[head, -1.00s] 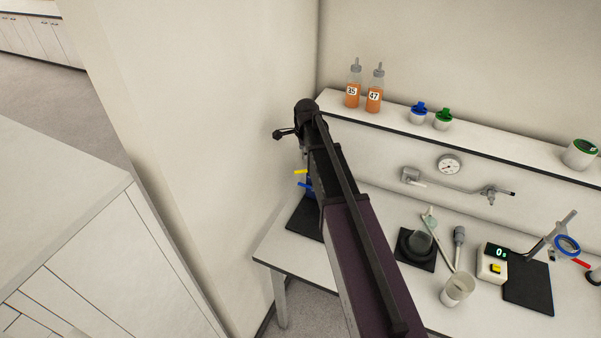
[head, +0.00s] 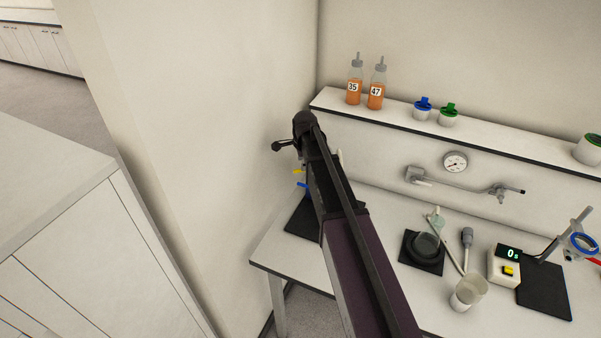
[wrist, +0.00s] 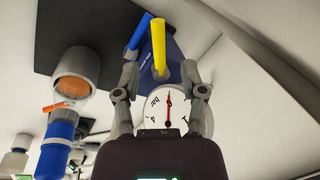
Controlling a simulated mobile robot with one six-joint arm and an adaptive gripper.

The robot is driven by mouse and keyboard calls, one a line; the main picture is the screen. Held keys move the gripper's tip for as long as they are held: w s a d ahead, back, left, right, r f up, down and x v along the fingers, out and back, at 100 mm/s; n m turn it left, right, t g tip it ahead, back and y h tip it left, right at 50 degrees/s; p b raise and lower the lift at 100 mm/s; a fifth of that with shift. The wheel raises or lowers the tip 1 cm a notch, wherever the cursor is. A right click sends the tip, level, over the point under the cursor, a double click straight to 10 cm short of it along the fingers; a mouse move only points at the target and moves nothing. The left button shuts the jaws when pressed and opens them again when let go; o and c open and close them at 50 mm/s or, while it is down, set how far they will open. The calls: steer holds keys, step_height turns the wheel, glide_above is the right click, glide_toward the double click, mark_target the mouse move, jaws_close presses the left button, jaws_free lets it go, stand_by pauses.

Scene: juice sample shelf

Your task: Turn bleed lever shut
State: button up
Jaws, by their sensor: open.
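In the wrist view a blue device (wrist: 175,68) carries a yellow lever (wrist: 158,46) and a blue lever (wrist: 139,31). A round white gauge (wrist: 167,108) marked "bar" is in front of it. Which lever is the bleed lever is not marked. My gripper (wrist: 160,72) is open, its fingers apart on either side of the device and gauge, with the yellow lever showing just beyond the gap. Whether the fingers touch anything cannot be told. In the head view the yellow lever (head: 297,171) and blue lever (head: 303,185) peek out left of my arm, which hides the device and my gripper.
The device stands near a dark mat (head: 300,222) at the bench's left end, close to the side wall. Bottles 35 (head: 354,88) and 47 (head: 376,93) stand on the shelf. A wall gauge (head: 455,162), timer (head: 505,268) and beaker (head: 467,292) are to the right.

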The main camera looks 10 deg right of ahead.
steer(key=shift+w+f+b, duration=0.2)
steer(key=shift+f+b, duration=0.45)
steer(key=shift+f, duration=0.2)
steer(key=shift+w+f+b, duration=0.15)
steer(key=shift+f+b, duration=0.5)
steer(key=shift+f, duration=0.15)
jaws_close()
